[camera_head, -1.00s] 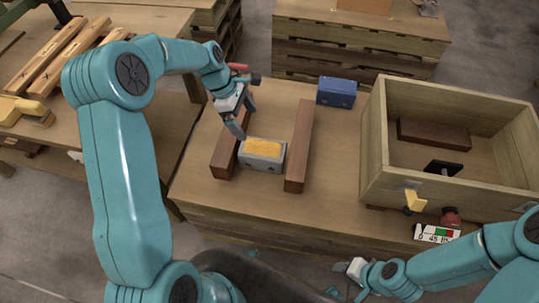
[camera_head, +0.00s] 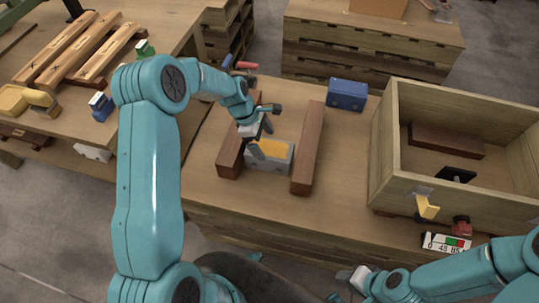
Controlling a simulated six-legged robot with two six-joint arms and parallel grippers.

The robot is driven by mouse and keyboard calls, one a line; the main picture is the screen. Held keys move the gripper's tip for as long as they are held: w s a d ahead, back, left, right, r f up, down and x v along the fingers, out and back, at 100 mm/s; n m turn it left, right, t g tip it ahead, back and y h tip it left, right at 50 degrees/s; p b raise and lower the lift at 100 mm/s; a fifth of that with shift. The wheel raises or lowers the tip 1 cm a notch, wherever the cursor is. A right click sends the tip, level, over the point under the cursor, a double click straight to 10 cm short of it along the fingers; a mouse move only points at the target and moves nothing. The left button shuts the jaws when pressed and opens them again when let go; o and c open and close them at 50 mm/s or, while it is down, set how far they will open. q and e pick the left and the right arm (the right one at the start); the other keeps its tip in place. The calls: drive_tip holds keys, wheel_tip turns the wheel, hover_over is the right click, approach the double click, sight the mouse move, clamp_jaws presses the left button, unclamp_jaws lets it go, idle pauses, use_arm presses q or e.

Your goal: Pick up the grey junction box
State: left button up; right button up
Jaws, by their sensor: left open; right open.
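The grey junction box (camera_head: 283,163), with a yellow-orange top, sits on the wooden table between two dark brown wooden bars, the left bar (camera_head: 229,165) and the right bar (camera_head: 308,150). My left gripper (camera_head: 262,138) is open at the box's far left edge, over its top. It hides part of the box's far left corner, and I cannot tell whether it touches the box. My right gripper (camera_head: 357,280) is open and empty at the bottom, in front of the table's near edge, away from the box.
A blue box (camera_head: 347,94) stands behind the right bar. A large wooden crate (camera_head: 383,158) fills the table's right side, with a yellow handle (camera_head: 427,207) and a numbered panel (camera_head: 445,243) at its front. A side table (camera_head: 60,122) at left holds wooden rails.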

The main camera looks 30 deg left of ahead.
sight(269, 148)
use_arm(q)
drive_tip(key=x, duration=0.5)
drive_tip(key=shift+r, duration=0.1)
drive_tip(key=shift+c, duration=0.3)
drive_tip(key=c, duration=1.5)
drive_tip(key=shift+c, duration=0.5)
drive_tip(key=shift+r, duration=0.15)
